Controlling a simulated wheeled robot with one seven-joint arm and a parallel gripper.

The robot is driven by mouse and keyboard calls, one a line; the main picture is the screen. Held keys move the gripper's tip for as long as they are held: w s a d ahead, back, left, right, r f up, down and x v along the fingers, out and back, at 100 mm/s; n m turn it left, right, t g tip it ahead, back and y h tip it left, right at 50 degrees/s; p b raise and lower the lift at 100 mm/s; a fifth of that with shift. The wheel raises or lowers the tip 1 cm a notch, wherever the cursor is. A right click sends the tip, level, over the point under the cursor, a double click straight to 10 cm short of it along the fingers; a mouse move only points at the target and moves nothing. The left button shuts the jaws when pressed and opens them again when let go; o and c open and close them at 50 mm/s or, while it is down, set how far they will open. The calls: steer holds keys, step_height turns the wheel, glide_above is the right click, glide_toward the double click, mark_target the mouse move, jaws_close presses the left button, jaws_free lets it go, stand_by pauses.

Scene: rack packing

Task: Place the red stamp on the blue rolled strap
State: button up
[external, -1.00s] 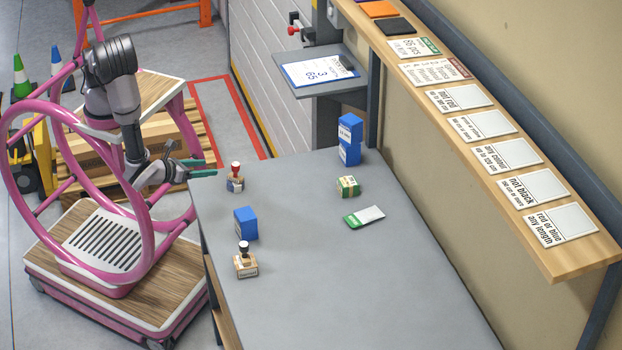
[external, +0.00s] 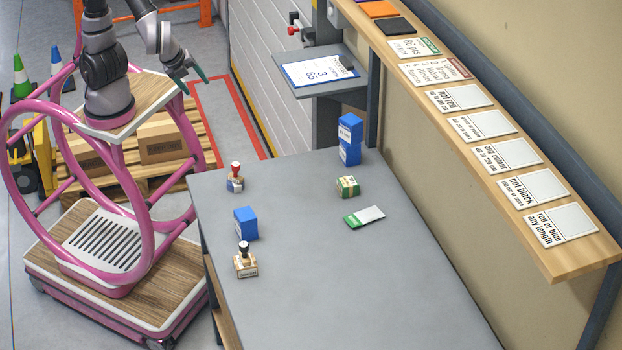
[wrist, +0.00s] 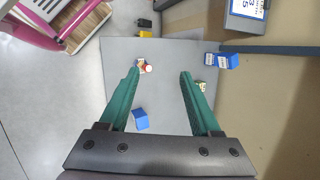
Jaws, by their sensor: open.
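The red stamp (external: 235,178), with a red knob and a small wood-and-blue lower part, stands upright near the table's left edge. It also shows in the wrist view (wrist: 145,67), near the left fingertip in the picture. I cannot single out a blue rolled strap for certain. A blue block (external: 245,223) stands nearer the camera, and two blue blocks with white labels are stacked (external: 350,140) at the back right. My gripper (external: 194,81) is open and empty, raised beyond the table's left edge; its green fingers (wrist: 160,72) are spread apart.
A black-knobbed stamp (external: 245,262) stands near the left edge. A green-and-cream block (external: 348,187) and a flat green-white packet (external: 364,217) lie mid-table. The grey table (external: 350,290) is clear at the front. A wooden shelf (external: 562,262) with cards runs along the right.

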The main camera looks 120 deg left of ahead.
steer(key=s+r+n+t+h, duration=0.2)
steer(key=s+r+t, duration=0.1)
steer(key=r, duration=0.4)
steer(key=s+r+n+t+h, duration=0.1)
steer(key=s+r+n+t, duration=0.1)
steer(key=s+r, duration=0.3)
step_height(320, 180, up, 2)
steer(key=shift+a+r+n+t+h, duration=0.25)
steer(key=shift+n+t+h, duration=0.15)
steer(key=shift+n, duration=0.1)
steer(key=shift+s, duration=0.1)
